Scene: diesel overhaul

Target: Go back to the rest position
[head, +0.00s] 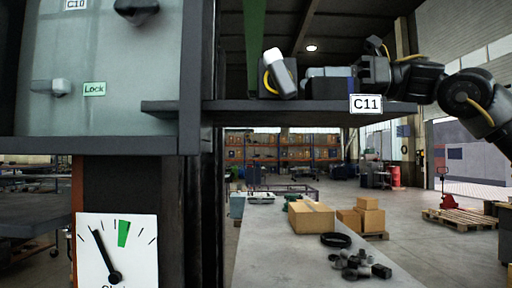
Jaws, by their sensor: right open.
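My right arm comes in from the right at the height of the shelf marked C11 (300,106). My right gripper (345,73) is over the shelf, behind its front edge, and points left. It is open; its fingertips are partly hidden by a dark box-like block (330,89) on the shelf. A white part with a yellow band (282,76) stands at the left of the shelf, apart from the gripper as far as I can tell. My left gripper is not in view.
A grey cabinet (130,110) with a "Lock" label and a dial gauge (117,250) fill the left. The floor at right is open before a pallet (470,217).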

